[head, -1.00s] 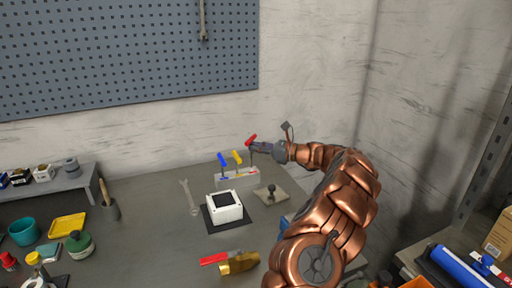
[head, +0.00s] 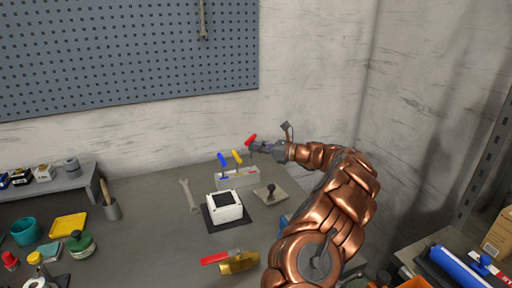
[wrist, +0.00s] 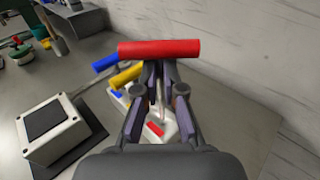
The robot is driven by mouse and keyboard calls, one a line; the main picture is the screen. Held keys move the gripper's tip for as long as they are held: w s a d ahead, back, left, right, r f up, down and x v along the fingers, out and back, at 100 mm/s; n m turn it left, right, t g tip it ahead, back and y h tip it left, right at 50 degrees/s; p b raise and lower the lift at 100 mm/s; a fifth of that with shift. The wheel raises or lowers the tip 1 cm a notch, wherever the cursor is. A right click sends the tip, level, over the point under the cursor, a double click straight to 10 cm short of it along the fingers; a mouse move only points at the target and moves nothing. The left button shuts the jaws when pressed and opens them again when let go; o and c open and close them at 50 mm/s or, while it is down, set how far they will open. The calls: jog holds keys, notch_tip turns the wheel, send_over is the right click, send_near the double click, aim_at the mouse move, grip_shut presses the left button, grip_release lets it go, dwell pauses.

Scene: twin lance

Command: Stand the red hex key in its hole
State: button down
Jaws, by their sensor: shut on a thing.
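My gripper (head: 256,147) is shut on the red hex key (head: 251,140), whose red handle (wrist: 158,48) lies crosswise above the fingertips in the wrist view. The hex key's shank runs down between the fingers, over the holder. The pale holder block (head: 240,179) stands on the bench, with a red mark (wrist: 155,129) below my fingers in the wrist view. The blue hex key (head: 222,160) and the yellow hex key (head: 238,157) stand in the holder, left of my gripper. I cannot tell whether the red key's tip touches the holder.
A white box with a black top (head: 224,206) sits on a dark mat in front of the holder. A plate with a black knob (head: 271,192) is to the right. A wrench (head: 189,195) lies left. A red-handled brass tool (head: 237,262) lies nearer. The wall is close behind.

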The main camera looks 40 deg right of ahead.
jog(key=shift+f+b, duration=0.95)
jog(key=shift+f, duration=1.85)
jog(key=c, duration=1.2)
grip_release()
jog(key=v, duration=1.2)
